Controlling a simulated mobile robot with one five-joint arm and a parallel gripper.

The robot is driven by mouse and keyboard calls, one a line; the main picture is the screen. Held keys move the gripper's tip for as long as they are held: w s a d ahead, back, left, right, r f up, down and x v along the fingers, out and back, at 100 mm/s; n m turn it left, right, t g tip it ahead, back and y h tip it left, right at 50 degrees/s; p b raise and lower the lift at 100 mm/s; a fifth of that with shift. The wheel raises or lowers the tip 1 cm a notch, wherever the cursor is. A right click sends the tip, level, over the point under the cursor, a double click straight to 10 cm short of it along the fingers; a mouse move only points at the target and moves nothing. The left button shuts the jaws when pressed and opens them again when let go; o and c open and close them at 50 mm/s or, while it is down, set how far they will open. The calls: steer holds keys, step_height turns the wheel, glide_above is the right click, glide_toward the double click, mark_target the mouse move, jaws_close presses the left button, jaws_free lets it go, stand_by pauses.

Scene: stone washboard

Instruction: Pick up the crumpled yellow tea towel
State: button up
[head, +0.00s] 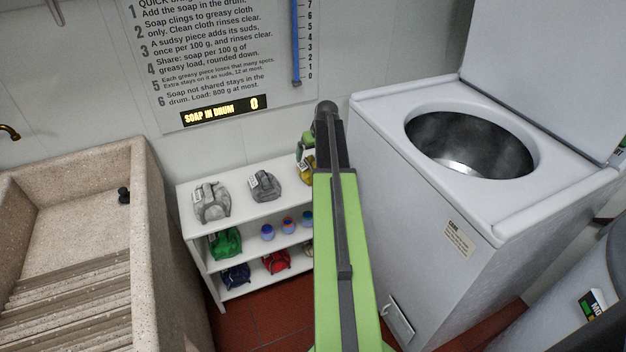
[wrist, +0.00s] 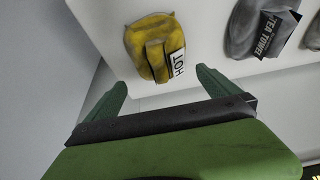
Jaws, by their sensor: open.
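The crumpled yellow tea towel (wrist: 147,46) lies on the white shelf top in the wrist view, with a white tag reading "HOT" on its side. In the head view only a sliver of yellow (head: 308,173) shows at the right end of the shelf top, mostly hidden behind my arm. My gripper (wrist: 160,82) is open and empty. Its two green fingers point toward the towel, one to each side of it in the picture, and the towel appears beyond the fingertips. In the head view my gripper is mostly hidden behind my arm.
Grey crumpled cloths (head: 265,186) lie beside it on the white shelf unit (head: 190,222); green, blue and red bundles and small round items fill lower shelves. A white washing machine (head: 440,215) stands right, a stone washboard sink (head: 80,200) left. The wall is close behind.

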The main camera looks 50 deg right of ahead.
mark_target(312, 159)
steer(key=b+x, duration=0.1)
steer(key=x, duration=0.2)
steer(key=shift+f+b, duration=0.2)
steer(key=shift+b, duration=0.1)
steer(key=shift+r, duration=0.1)
steer(key=b+x, duration=0.5)
steer(key=shift+s+f, duration=0.1)
steer(key=shift+f, duration=0.15)
steer(key=shift+a+r, duration=0.1)
steer(key=shift+r, duration=0.1)
steer(key=c, duration=1.1)
steer(key=shift+r+p, duration=0.1)
steer(key=shift+p, duration=0.2)
